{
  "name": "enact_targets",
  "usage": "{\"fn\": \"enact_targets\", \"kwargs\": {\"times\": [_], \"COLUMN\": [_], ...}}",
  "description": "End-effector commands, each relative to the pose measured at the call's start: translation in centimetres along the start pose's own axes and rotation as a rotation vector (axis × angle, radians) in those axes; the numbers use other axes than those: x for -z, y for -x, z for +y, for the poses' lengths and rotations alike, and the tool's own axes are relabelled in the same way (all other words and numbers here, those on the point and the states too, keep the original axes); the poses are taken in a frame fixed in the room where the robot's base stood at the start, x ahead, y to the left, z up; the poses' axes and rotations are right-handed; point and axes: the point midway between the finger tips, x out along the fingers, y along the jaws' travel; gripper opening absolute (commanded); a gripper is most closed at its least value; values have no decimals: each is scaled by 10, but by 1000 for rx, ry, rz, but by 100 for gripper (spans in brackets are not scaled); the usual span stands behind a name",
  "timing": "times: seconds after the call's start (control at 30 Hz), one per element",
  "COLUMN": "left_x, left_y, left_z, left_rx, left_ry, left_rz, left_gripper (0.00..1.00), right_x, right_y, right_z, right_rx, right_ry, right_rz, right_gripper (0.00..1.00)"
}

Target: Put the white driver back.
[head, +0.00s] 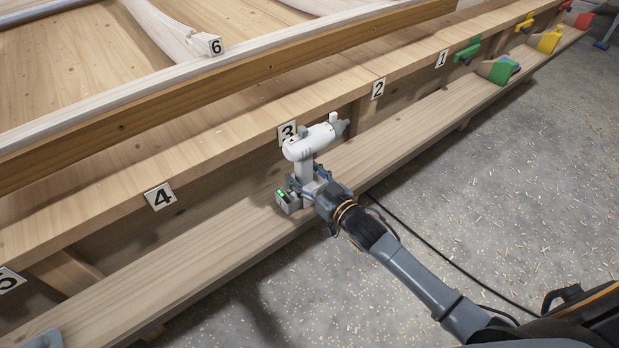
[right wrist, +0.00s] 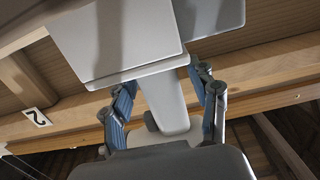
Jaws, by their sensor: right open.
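The white driver (head: 310,144) stands upright on the lower plank, in front of label 3. Its nose points right, and its grey base shows a small green light. My right gripper (head: 309,188) is at the driver's handle, low above the base. In the right wrist view, the handle (right wrist: 165,100) is between the open fingers (right wrist: 166,112), with gaps on both sides. The gripper hides part of the handle and base in the head view. My left gripper is not in view.
The lower plank (head: 190,250) runs beneath a ledge with labels 1 to 5. Green (head: 500,70), yellow (head: 548,40) and red (head: 583,19) tools stand farther right. A grey item (head: 45,339) is cut off at bottom left. A black cable (head: 440,252) lies on the floor.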

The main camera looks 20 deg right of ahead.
Motion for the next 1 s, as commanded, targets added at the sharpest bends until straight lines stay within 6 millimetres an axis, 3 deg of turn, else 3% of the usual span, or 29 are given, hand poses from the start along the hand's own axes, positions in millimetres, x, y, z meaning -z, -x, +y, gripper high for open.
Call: {"fn": "enact_targets", "kwargs": {"times": [0.1, 0.4, 0.6, 0.8, 0.93, 1.0], "left_x": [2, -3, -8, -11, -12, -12], "left_y": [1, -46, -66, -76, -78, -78], "left_z": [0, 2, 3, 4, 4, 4], "left_rx": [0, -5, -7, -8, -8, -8], "left_ry": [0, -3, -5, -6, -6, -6], "left_rz": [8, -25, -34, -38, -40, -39], "left_gripper": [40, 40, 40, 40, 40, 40], "right_x": [1, 2, 1, 0, -14, -32], "right_y": [8, 66, 101, 118, 123, 128], "right_z": [0, 0, 0, 0, -1, -1], "right_rx": [0, 0, 0, -2, -37, -76], "right_ry": [0, 0, 0, -1, -4, -8], "right_rz": [-2, -4, -4, -5, -76, -169], "right_gripper": [59, 59, 59, 59, 59, 59]}}
